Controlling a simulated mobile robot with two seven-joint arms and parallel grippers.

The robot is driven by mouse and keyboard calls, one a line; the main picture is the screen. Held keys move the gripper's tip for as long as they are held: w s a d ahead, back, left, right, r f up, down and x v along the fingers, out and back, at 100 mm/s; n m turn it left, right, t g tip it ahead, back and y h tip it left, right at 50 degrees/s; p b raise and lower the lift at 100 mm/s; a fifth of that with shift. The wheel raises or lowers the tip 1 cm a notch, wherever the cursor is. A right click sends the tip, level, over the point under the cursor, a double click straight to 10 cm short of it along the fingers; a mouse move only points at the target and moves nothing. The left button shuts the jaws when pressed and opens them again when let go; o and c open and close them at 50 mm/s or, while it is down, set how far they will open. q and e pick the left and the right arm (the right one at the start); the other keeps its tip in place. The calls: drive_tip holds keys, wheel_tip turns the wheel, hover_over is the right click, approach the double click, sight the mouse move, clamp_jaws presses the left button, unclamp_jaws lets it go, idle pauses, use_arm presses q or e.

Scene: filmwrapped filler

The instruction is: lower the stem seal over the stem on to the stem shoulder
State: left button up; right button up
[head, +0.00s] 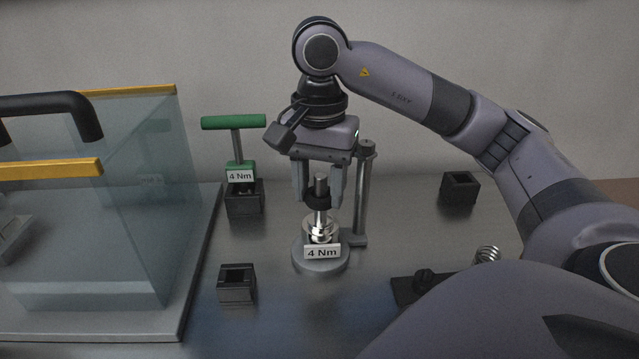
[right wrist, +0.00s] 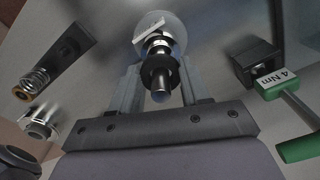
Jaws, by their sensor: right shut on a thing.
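The stem seal (head: 318,200) is a black ring between the fingers of my right gripper (head: 319,196). In the right wrist view the seal (right wrist: 159,71) sits between the two finger tips of that gripper (right wrist: 160,82). The stem (head: 321,184) is a shiny upright rod, and its top stands out above the seal, so the seal appears to be around it. The silver stem shoulder (head: 321,230) is below, with bare stem between it and the seal. It rises from a round grey base (head: 320,262) labelled 4 Nm. My left gripper is out of view.
A metal post (head: 363,190) stands close right of the gripper. A green T-handle tool (head: 236,124) stands in a black holder (head: 244,203). Open black holders stand front left (head: 237,284) and back right (head: 459,188). A spring (head: 487,254) is front right. A glass-walled case (head: 120,220) fills the left.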

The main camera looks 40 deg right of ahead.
sight(320, 222)
drive_tip(key=shift+f, duration=0.4)
drive_tip(key=shift+f+b, duration=0.95)
drive_tip(key=shift+b, duration=0.1)
drive_tip(key=shift+f+b, duration=0.35)
drive_tip(key=shift+f, duration=0.05)
drive_tip(key=o, duration=1.1)
drive_tip(key=shift+r, duration=0.15)
wheel_tip(320, 222, up, 7)
drive_tip(key=p, duration=0.3)
drive_tip(key=shift+f, duration=0.2)
drive_tip(key=shift+r+p, duration=0.2)
drive_tip(key=shift+p, duration=0.1)
